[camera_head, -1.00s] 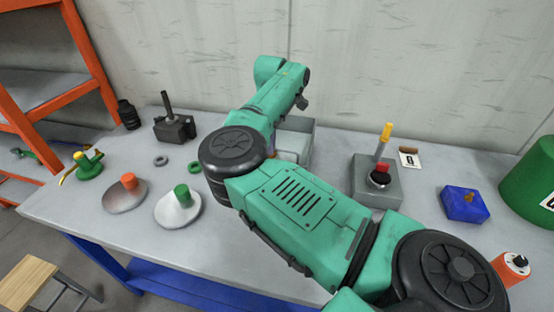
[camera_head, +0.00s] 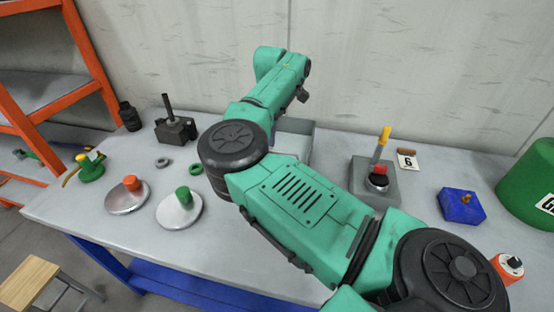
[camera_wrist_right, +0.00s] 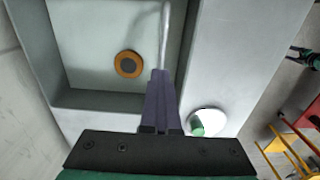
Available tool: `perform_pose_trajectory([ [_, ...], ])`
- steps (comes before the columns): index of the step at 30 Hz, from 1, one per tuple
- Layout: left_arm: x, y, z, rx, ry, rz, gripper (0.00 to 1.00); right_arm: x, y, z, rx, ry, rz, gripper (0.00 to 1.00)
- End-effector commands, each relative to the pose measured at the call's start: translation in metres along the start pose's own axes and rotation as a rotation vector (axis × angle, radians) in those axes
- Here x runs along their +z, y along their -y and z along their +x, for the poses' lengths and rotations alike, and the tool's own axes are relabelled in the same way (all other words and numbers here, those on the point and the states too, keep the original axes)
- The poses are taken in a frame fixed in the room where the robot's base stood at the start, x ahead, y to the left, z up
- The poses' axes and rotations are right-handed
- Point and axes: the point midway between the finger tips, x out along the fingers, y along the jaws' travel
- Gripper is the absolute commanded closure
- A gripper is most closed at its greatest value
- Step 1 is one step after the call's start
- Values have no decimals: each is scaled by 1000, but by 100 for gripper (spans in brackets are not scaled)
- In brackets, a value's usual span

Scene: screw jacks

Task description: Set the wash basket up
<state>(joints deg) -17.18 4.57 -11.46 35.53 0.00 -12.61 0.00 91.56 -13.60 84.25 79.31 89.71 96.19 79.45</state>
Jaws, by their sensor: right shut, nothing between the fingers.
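I cannot single out the wash basket for sure. A grey open-topped box (camera_head: 308,128) stands at the back of the bench, partly hidden behind my right arm. In the right wrist view the grey box (camera_wrist_right: 75,98) has an orange ring with a dark centre (camera_wrist_right: 128,64) on its floor. My right gripper (camera_wrist_right: 159,74) is shut and empty, over the box near its right wall in that view. A thin silvery strip (camera_wrist_right: 165,30) shows beyond the fingertips; I cannot tell whether they touch it. In the head view these fingers are hidden behind the arm. My left gripper is out of view.
Silver discs with an orange knob (camera_head: 130,183) and a green knob (camera_head: 183,194) stand at front left. A grey block with a yellow-topped lever (camera_head: 382,140), a blue box (camera_head: 461,207) and a green bin (camera_head: 530,185) stand right. An orange shelf (camera_head: 90,50) is left.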

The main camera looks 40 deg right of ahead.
Motion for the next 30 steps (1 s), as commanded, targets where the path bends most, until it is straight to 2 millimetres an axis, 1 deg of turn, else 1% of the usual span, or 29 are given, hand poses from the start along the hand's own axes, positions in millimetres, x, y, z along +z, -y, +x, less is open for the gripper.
perform_pose_trajectory([
  [30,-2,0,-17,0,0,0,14,0,0,-31,-2,1,0,100],
])
